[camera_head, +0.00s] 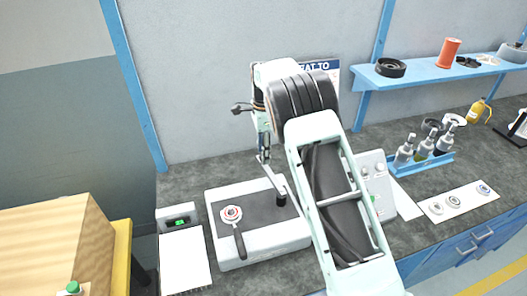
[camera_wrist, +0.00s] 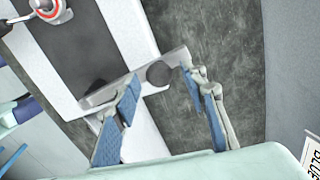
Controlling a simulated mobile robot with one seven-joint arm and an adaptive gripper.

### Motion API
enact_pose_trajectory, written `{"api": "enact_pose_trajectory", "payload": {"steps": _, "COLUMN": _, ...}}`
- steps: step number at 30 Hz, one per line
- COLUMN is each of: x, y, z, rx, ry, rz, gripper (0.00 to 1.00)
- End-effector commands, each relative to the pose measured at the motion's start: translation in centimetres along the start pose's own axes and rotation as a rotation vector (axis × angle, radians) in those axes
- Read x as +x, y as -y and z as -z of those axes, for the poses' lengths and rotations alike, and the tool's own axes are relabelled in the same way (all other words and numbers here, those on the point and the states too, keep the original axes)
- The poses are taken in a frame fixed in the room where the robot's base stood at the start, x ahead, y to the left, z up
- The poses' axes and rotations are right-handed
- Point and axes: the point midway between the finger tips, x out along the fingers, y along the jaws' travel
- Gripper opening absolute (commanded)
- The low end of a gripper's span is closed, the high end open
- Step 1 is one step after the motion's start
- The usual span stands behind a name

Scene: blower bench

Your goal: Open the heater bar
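The white machine (camera_head: 275,247) with a dark top plate stands on the bench. A grey metal bar with a round black knob, which I take as the heater bar (camera_wrist: 107,95), lies across the machine's edge in the wrist view. It is partly hidden behind my left finger. In the head view the bar is small and partly covered by my arm. My gripper (camera_wrist: 160,79) is open. Its two blue-padded fingers sit either side of the knob end of the bar. I cannot tell whether either finger touches it. In the head view my gripper (camera_head: 265,152) is above the machine's back.
A red-and-white dial (camera_head: 231,213) with a dark handle sits on the machine's left. A control box (camera_head: 377,190), blue bottle tray (camera_head: 421,176) and shelf (camera_head: 430,73) are right.

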Motion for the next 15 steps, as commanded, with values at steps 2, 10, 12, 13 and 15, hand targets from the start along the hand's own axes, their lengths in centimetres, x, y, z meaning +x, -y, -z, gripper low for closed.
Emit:
{"api": "enact_pose_trajectory", "payload": {"steps": 2, "x": 0.0, "y": 0.0, "z": 0.0, "rx": 0.000, "ry": 0.000, "rz": -0.001, "gripper": 0.42}}
{"api": "enact_pose_trajectory", "payload": {"steps": 10, "x": -0.4, "y": 0.0, "z": 0.0, "rx": 0.000, "ry": 0.001, "rz": 0.000, "gripper": 0.42}}
{"api": "enact_pose_trajectory", "payload": {"steps": 12, "x": -1.2, "y": 0.1, "z": 0.0, "rx": 0.000, "ry": 0.001, "rz": 0.002, "gripper": 0.42}}
{"api": "enact_pose_trajectory", "payload": {"steps": 13, "x": -1.7, "y": 0.1, "z": 0.0, "rx": 0.000, "ry": 0.001, "rz": 0.002, "gripper": 0.42}}
{"api": "enact_pose_trajectory", "payload": {"steps": 15, "x": -3.0, "y": 0.1, "z": 0.0, "rx": 0.000, "ry": 0.001, "rz": 0.003, "gripper": 0.42}}
